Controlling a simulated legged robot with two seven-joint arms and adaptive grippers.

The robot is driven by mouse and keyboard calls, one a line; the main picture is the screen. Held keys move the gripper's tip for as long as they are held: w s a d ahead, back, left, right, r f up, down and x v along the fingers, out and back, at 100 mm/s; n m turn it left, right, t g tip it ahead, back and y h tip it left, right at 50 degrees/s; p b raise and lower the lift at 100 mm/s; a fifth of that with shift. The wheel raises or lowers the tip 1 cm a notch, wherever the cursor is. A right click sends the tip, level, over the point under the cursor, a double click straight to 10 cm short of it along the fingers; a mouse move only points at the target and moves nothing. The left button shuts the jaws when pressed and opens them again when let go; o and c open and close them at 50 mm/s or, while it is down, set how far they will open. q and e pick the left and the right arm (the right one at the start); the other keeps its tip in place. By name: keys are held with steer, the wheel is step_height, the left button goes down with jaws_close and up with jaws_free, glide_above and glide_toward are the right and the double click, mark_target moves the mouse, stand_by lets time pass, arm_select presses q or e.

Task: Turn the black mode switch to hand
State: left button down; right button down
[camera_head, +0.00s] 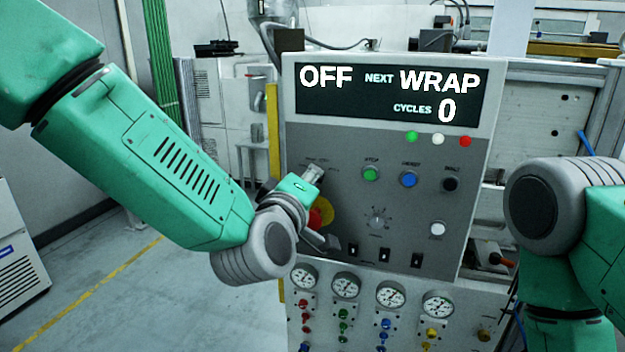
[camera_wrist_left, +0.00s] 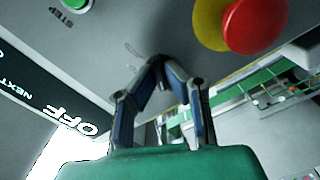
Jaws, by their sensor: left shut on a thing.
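The grey control panel (camera_head: 338,146) stands in front of me, and its display (camera_head: 388,95) reads OFF, NEXT WRAP, CYCLES 0. My left gripper (camera_head: 316,172) is at the panel's upper left, above the red button. In the left wrist view its two fingers (camera_wrist_left: 158,72) come together against the panel face, shut on the black mode switch. The switch is almost wholly hidden between the fingertips, so I cannot tell its angle. Small marks on the panel beside the fingertips are too blurred to read. My right arm shows at the right edge; its gripper is out of view.
A red mushroom button (camera_wrist_left: 256,26) on a yellow plate (camera_wrist_left: 209,24) sits close to the left fingers. A green button (camera_head: 371,174), a blue button (camera_head: 409,179) and a black button (camera_head: 450,184) lie to the right. A grey knob (camera_head: 377,219) and gauges (camera_head: 391,294) are lower.

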arm_select(q)
steer(key=m, duration=0.3)
steer(key=shift+m, duration=0.4)
steer(key=shift+r+m+b, duration=0.15)
steer(key=shift+m+b, duration=0.15)
steer(key=shift+m, duration=1.7)
steer(key=shift+r, duration=0.1)
steer(key=c, duration=1.7)
jaws_free()
steer(key=shift+s+a, duration=0.1)
steer(key=shift+s, duration=0.3)
steer(key=v, duration=1.1)
